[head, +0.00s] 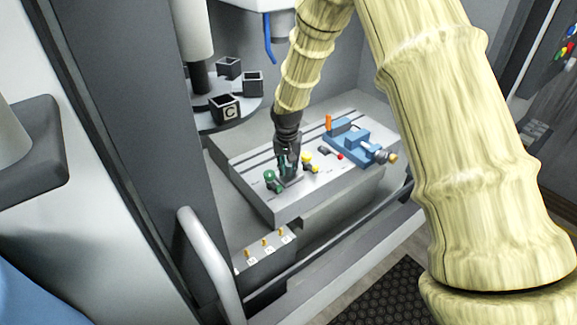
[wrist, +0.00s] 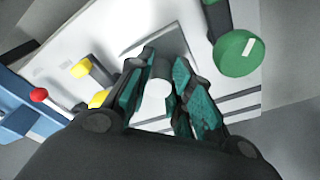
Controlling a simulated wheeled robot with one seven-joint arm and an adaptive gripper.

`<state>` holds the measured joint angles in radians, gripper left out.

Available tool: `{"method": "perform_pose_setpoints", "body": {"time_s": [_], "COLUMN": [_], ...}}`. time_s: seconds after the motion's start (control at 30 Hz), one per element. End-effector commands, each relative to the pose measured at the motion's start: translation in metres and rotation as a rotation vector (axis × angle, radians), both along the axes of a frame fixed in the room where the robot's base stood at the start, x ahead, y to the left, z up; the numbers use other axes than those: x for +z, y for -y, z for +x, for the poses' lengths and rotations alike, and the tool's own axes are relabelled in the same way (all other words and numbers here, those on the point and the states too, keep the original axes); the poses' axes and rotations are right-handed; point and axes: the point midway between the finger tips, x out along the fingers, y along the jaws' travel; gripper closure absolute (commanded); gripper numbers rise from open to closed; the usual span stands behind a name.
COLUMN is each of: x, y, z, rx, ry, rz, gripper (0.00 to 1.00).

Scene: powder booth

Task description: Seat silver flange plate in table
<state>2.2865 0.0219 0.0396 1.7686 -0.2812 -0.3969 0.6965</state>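The grey-white slotted table (head: 315,188) stands inside the booth, and my gripper (head: 288,165) is low over its left half, pointing down. In the wrist view my gripper (wrist: 160,90) has its teal-padded fingers on both sides of a silver-grey piece with a round white face (wrist: 158,94). The piece fills the gap and appears gripped. I take it for the silver flange plate; its full outline is hidden by the fingers. A darker square patch of the table (wrist: 152,36) shows just beyond the fingertips. I cannot tell whether the piece touches the table.
A green-knobbed clamp (head: 271,181) stands close to the gripper, with yellow clamps (head: 308,162) on the other side. A blue vise (head: 352,143) with a red knob (head: 340,156) nearby is further right. Black boxes (head: 225,108) sit on a round shelf behind; a pegged block (head: 265,257) is in front.

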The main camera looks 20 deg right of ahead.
Motion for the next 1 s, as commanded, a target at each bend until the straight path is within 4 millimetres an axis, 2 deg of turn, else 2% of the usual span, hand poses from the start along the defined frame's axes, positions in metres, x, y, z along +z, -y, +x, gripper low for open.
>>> {"method": "perform_pose_setpoints", "body": {"time_s": [0.03, 0.13, 0.43, 0.57, 0.67, 1.0], "x": [0.001, 0.000, 0.000, 0.006, 0.016, 0.072], "y": [0.000, 0.000, 0.000, 0.000, -0.001, -0.004], "z": [0.000, 0.000, 0.000, -0.001, -0.002, -0.009], "rx": [0.000, 0.000, 0.000, 0.000, 0.000, 0.000], "ry": [0.001, 0.001, -0.001, 0.001, 0.001, 0.002], "rz": [0.000, 0.000, 0.000, 0.000, 0.000, 0.000], "gripper": [0.71, 0.54, 0.54, 0.54, 0.54, 0.54]}}
